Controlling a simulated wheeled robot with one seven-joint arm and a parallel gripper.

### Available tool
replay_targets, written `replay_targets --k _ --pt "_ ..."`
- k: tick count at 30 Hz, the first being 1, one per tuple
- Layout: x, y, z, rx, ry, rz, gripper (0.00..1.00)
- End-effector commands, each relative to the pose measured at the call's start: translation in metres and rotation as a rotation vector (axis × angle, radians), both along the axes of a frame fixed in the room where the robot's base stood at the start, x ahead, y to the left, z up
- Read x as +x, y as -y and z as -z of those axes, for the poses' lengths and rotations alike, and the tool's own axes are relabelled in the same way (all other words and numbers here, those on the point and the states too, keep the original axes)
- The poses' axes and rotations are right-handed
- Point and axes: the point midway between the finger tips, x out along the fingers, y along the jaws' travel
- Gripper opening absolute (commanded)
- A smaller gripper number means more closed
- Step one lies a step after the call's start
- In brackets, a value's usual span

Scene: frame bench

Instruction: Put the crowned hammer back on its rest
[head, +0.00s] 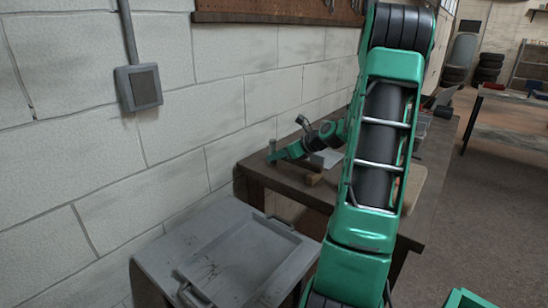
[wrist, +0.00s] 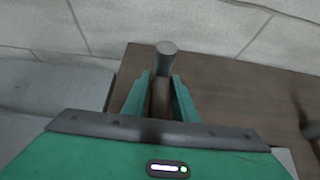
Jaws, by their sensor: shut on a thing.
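In the wrist view, my gripper (wrist: 160,84) is shut on the brown handle of a hammer (wrist: 166,48). The hammer's grey cylindrical head stands out beyond the green fingertips, over the brown bench top. In the head view, my gripper (head: 280,155) is at the bench's far left corner beside the wall, with the grey hammer head (head: 272,148) at its tip. I cannot tell a crown mark on it. A small wooden block (head: 314,179) lies near the bench's front edge, right of my gripper; I cannot tell whether it is the rest.
The wooden bench (head: 250,169) stands against the pale block wall (head: 180,140). A white sheet (head: 328,158) lies on it. A grey metal cabinet (head: 205,225) stands in front at lower left. My arm hides much of the bench.

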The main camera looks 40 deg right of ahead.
Motion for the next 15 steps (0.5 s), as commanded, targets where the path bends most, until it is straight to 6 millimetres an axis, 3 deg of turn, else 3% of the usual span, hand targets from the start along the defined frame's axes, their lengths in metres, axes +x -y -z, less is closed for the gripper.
replay_targets --k 1,2,3,15 --pt "0.0002 -0.0001 0.0011 0.000 0.001 0.000 0.00" --pt "0.0000 -0.0001 0.0012 0.000 0.000 0.000 0.33" --pt "0.0000 -0.0001 0.0011 0.000 0.000 0.000 0.43" --pt "-0.0024 0.0006 -0.0024 0.000 0.000 0.001 0.45"
